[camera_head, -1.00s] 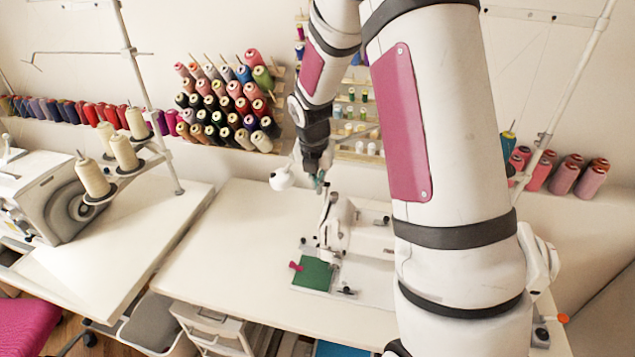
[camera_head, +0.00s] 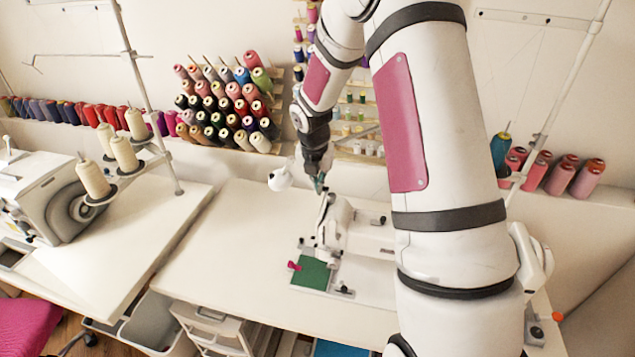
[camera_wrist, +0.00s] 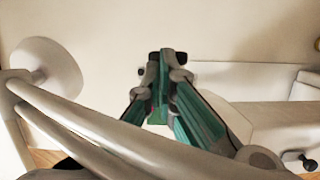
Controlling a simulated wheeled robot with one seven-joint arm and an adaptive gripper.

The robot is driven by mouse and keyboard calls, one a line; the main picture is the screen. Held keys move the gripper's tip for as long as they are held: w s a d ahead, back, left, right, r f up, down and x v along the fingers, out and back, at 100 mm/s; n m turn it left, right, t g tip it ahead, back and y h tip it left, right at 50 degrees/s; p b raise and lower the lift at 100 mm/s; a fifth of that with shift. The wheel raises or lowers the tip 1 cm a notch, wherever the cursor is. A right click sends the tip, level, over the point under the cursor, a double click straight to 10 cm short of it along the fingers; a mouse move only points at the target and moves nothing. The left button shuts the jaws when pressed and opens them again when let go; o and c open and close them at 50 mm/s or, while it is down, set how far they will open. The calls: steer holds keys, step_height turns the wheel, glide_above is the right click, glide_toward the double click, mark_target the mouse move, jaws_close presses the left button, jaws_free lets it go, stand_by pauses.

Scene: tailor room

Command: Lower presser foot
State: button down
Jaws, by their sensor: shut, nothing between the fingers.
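A white sewing machine (camera_head: 362,232) stands on the white table, partly hidden behind my arm. A green cloth (camera_head: 311,273) with a small pink piece (camera_head: 294,266) lies at its needle end. The presser foot itself is too small to make out. My gripper (camera_head: 319,186) is above the upper left end of the machine, close to its top. In the wrist view my gripper (camera_wrist: 160,57) has its green fingers together, with nothing seen between them. Whether the fingertips touch the machine cannot be told.
A white round lamp head (camera_head: 280,179) is just left of my gripper, and it also shows in the wrist view (camera_wrist: 45,66). A rack of thread spools (camera_head: 225,105) hangs behind. A second machine (camera_head: 50,200) stands at the left. The table (camera_head: 215,255) left of the cloth is clear.

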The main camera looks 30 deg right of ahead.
steer(key=shift+w+d+f, duration=0.15)
steer(key=shift+f, duration=0.1)
steer(key=shift+r, duration=0.1)
stand_by(0.6)
steer(key=shift+s+a+r+p, duration=0.25)
steer(key=shift+s+a+p, duration=0.25)
steer(key=shift+s+p, duration=0.1)
